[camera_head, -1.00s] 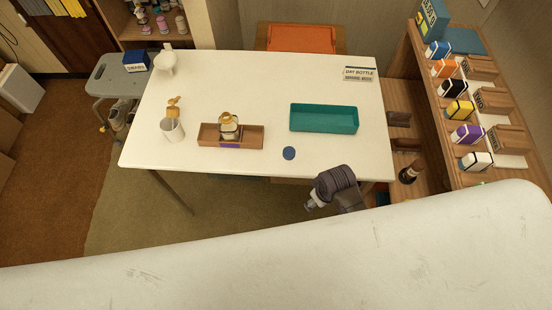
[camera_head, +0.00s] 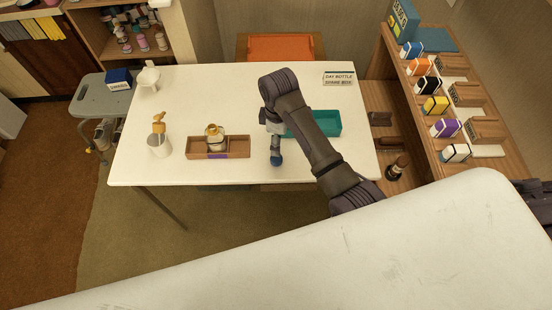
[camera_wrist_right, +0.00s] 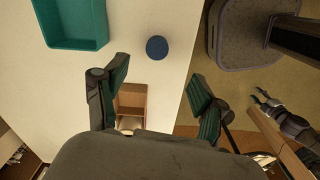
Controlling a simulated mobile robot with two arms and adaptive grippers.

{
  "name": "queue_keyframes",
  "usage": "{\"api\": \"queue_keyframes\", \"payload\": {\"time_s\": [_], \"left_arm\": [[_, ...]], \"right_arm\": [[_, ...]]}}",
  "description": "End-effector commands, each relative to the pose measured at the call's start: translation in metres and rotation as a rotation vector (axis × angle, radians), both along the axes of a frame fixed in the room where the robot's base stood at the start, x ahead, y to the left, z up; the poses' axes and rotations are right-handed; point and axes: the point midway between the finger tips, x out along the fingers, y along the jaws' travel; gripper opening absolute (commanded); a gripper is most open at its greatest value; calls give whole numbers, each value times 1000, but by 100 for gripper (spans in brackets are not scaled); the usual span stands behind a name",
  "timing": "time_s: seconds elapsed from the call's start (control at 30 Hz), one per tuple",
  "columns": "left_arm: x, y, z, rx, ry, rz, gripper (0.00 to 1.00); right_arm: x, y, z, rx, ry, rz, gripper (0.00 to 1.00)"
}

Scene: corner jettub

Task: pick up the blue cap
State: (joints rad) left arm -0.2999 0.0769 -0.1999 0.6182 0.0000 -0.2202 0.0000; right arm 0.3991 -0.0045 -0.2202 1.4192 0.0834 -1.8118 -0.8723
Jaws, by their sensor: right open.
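The blue cap (camera_head: 276,161) lies on the white table near its front edge, partly covered by my right gripper (camera_head: 276,145) in the head view. In the right wrist view the cap (camera_wrist_right: 157,47) is a round dark blue disc on the table. My right gripper (camera_wrist_right: 159,76) is open and empty, its two fingers spread wide. The cap lies beyond the fingertips, roughly in line with the gap, apart from both. What looks like my left gripper (camera_wrist_right: 262,98) shows small at the right of the wrist view; its jaw state is unclear.
A teal tray (camera_head: 328,123) lies right of the cap, partly behind my right arm. A wooden tray (camera_head: 240,146) with a bottle (camera_head: 214,138) and a white pump dispenser (camera_head: 158,143) stand to the left.

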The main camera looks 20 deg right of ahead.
Motion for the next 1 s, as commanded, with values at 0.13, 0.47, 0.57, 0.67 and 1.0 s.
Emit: {"api": "queue_keyframes", "payload": {"time_s": [0.13, 0.47, 0.57, 0.67, 1.0], "left_arm": [[0, 0, 1, 0, 0, 0, 40], [0, 3, 1, 3, -1, -2, 40], [0, 3, 3, 3, -1, -2, 40], [1, 3, 4, 3, -1, -2, 40], [1, 3, 2, 3, -3, -2, 40]], "right_arm": [[-1, 1, -31, 0, 3, 0, 70], [1, 1, -60, 1, 0, -2, 70], [2, 3, -72, 1, 2, -3, 70], [5, 4, -86, 1, 2, -3, 70], [6, 4, -107, 1, -3, -2, 70]]}}
